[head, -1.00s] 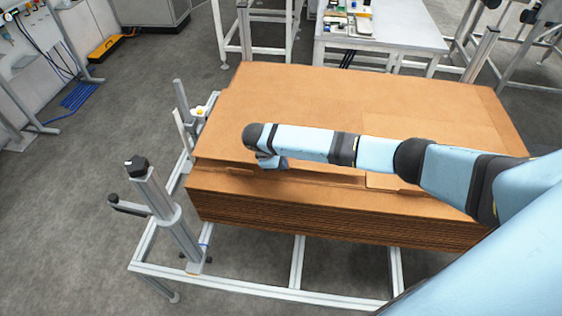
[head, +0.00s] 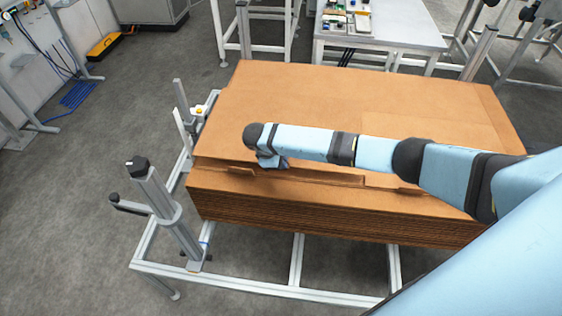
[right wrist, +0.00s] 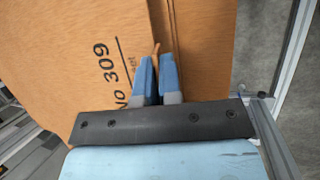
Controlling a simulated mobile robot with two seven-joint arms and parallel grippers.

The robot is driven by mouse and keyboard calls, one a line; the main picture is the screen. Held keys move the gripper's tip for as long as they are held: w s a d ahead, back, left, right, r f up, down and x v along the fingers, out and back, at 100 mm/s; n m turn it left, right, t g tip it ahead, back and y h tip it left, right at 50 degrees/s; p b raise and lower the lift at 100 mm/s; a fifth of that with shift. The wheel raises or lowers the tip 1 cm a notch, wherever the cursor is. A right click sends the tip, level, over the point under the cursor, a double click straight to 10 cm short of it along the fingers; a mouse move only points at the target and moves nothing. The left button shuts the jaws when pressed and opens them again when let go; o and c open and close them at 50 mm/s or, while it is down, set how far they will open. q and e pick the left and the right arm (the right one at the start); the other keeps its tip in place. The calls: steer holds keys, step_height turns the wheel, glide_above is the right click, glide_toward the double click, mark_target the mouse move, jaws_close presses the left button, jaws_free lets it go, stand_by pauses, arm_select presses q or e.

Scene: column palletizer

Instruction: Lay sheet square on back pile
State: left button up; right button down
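A large brown cardboard sheet (head: 330,95) lies over the back of the stack, its front edge running beneath my right arm. A cardboard pile (head: 300,218) with many layered edges shows in front, with a strip of its top (head: 225,182) bare. My right gripper (head: 268,161) is at the sheet's front edge, left of the middle. In the right wrist view the blue fingers (right wrist: 157,75) are close together with a thin cardboard edge (right wrist: 156,48) between them. Printed cardboard (right wrist: 95,60) lies left of them. My arm hides part of the front edge. My left gripper is not in view.
A metal frame (head: 298,262) carries the cardboard. An upright post with a black cap (head: 160,205) stands at its front left corner, and a thinner post (head: 181,95) behind it. A white table (head: 385,32) stands behind.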

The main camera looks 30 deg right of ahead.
steer(key=shift+f+b, duration=1)
steer(key=shift+f, duration=1.35)
stand_by(0.8)
steer(key=c, duration=1.2)
jaws_free()
steer(key=v, duration=1.4)
steer(key=shift+f+b, duration=0.1)
steer(key=shift+b, duration=0.25)
steer(key=s+a+f+m+t+y+p, duration=0.2)
steer(key=s+a+f+t+y, duration=0.45)
steer(key=s+a+f, duration=0.7)
steer(key=s+d+r+m+t, duration=0.1)
steer(key=s+d, duration=0.2)
steer(key=s, duration=0.2)
steer(key=s+d+r+m+t+y, duration=0.1)
steer(key=s+d+r+m+t, duration=0.1)
steer(key=s, duration=0.3)
steer(key=s+d+r+m+t+y+p, duration=0.1)
steer(key=s+d+r+m+t, duration=0.1)
steer(key=s+d, duration=0.2)
steer(key=shift+s+d, duration=0.25)
steer(key=shift+s, duration=0.55)
